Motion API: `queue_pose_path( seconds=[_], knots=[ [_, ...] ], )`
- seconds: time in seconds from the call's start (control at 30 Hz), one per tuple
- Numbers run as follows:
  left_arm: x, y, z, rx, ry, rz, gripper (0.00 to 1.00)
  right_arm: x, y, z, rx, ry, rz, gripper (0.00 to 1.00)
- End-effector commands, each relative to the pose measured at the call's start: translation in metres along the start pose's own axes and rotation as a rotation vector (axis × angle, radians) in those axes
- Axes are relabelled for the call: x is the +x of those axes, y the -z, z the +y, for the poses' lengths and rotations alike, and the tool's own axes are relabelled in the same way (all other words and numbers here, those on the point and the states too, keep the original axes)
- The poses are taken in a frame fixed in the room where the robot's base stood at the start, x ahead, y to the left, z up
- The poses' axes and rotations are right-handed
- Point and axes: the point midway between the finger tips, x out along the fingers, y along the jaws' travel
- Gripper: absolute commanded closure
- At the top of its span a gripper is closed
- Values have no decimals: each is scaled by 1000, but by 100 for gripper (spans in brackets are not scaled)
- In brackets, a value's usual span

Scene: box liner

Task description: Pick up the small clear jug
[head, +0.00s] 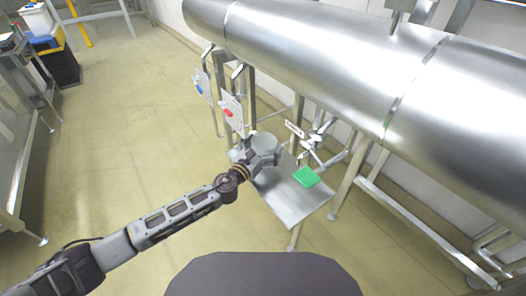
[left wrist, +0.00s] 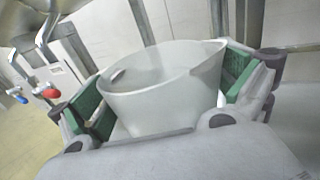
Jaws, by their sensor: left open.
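The small jug (left wrist: 165,85) is pale, whitish-grey and slightly see-through, with a wide open rim and a spout at the right in the left wrist view. In the head view its round top (head: 264,142) shows at the end of my left arm, over the steel shelf (head: 290,203). My left gripper (head: 263,158) is open, with its green-padded fingers on either side of the jug. The right pad looks close to the jug wall; I cannot tell whether it touches. The jug's base is hidden by the gripper body. My right gripper is not in view.
A green block (head: 306,177) lies on the shelf right of the jug. Panels with blue (head: 199,88) and red (head: 228,112) handles stand behind. A large steel cylinder (head: 320,50) hangs above and behind the shelf.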

Motion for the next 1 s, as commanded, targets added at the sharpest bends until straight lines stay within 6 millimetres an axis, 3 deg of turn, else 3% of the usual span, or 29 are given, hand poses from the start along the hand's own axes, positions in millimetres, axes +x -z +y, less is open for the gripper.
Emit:
queue_pose_path(
  seconds=[0.07, 0.37, 1.0],
  knots=[
    [0, 0, 0, 0, 0, 0, 1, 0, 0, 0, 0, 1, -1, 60],
    [0, 0, 0, 0, 0, 0, 39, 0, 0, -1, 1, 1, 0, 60],
    [0, -5, 0, 1, 0, -1, 39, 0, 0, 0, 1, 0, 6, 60]
  ],
)
